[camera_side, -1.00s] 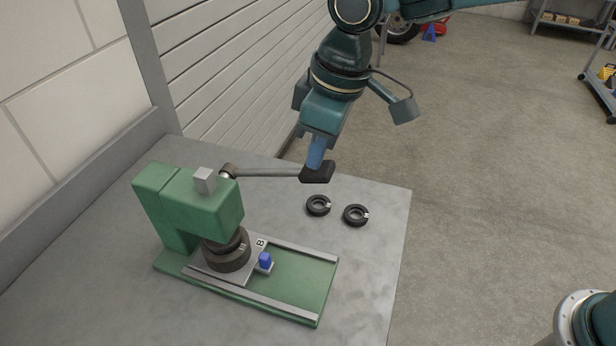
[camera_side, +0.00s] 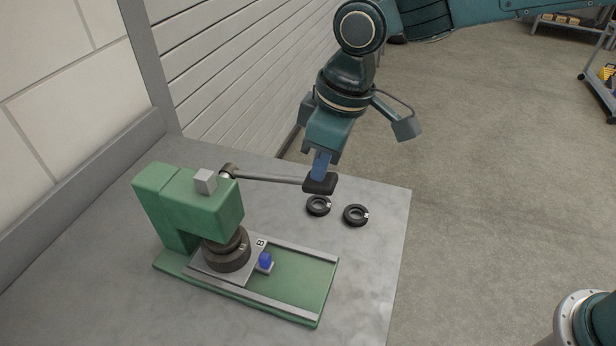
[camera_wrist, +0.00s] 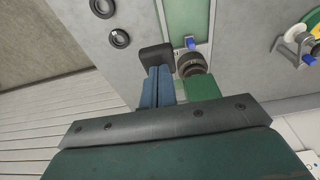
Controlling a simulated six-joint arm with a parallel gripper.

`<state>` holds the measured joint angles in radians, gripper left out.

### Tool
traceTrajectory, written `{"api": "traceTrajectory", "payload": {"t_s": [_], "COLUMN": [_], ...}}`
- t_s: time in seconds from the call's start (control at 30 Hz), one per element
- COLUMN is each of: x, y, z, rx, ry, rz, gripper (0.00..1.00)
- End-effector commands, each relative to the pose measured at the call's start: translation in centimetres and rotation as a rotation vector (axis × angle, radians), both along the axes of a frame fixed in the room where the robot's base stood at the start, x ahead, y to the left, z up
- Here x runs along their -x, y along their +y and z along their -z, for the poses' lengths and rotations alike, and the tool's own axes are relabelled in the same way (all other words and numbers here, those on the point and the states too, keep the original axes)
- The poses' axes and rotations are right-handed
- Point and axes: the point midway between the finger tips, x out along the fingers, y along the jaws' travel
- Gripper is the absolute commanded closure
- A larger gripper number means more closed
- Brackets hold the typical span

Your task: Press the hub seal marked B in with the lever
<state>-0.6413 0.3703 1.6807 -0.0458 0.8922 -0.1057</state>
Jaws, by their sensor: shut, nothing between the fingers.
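The green press (camera_side: 190,205) stands on the grey table, its lever (camera_side: 265,179) reaching right to a black handle (camera_side: 320,184). My gripper (camera_side: 319,178) is shut with nothing between its blue fingers. The fingertips meet the top of the handle and appear to touch it. In the wrist view the shut fingers (camera_wrist: 159,86) stand against the black handle (camera_wrist: 157,56). A dark hub (camera_side: 227,254) sits under the press head on a plate marked B (camera_side: 260,243). The wrist view shows part of the hub (camera_wrist: 192,64). The seal cannot be told apart from the hub and ram.
Two black rings (camera_side: 318,205) (camera_side: 355,215) lie on the table right of the press. A blue knob (camera_side: 265,260) is beside the plate on the green railed base (camera_side: 300,285). A slatted wall (camera_side: 240,70) rises behind. The table's right front is clear.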

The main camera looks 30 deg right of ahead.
Motion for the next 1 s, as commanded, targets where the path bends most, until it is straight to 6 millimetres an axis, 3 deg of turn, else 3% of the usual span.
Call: {"api": "traceTrajectory", "payload": {"t_s": [0.47,1.0], "x": [0.1,0.3], "y": [-0.1,-0.3], "z": [0.3,2.3], "rx": [0.002,0.003], "ry": [0.002,0.003], "rz": [0.001,0.001], "gripper": [1.0,1.0]}}
